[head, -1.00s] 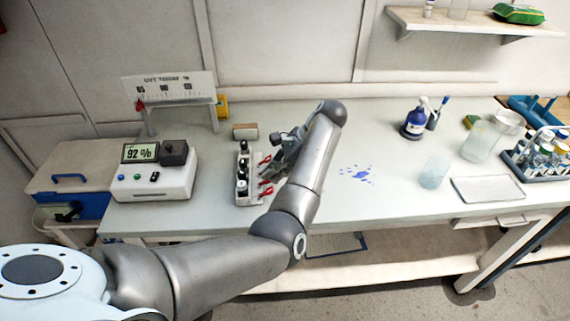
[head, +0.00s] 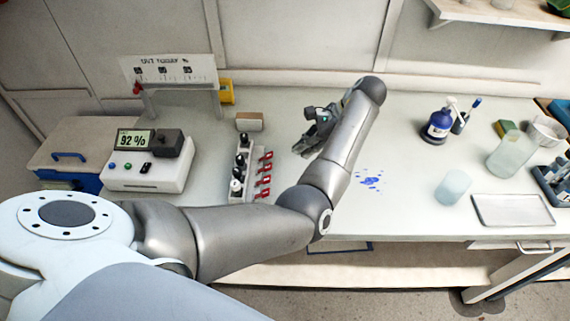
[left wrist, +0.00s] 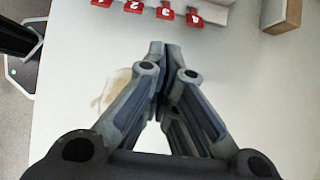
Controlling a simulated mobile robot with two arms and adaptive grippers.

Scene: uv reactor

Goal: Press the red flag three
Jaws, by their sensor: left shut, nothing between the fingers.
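Red flag three (head: 264,168) is one of several red flags along the right side of a white rack (head: 240,190) on the bench. In the left wrist view the flags carry numbers, and flag three (left wrist: 165,13) is at the top edge, between flag two (left wrist: 133,6) and flag four (left wrist: 194,17). My left gripper (head: 300,149) is right of the rack, apart from the flags. In the left wrist view its fingertips (left wrist: 157,45) are together and empty, below flag three in the picture. My right gripper is not in view.
A small wooden block (head: 249,121) stands behind the rack. Blue spill marks (head: 370,180), a cup (head: 453,187) and a tray (head: 512,210) are at right.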

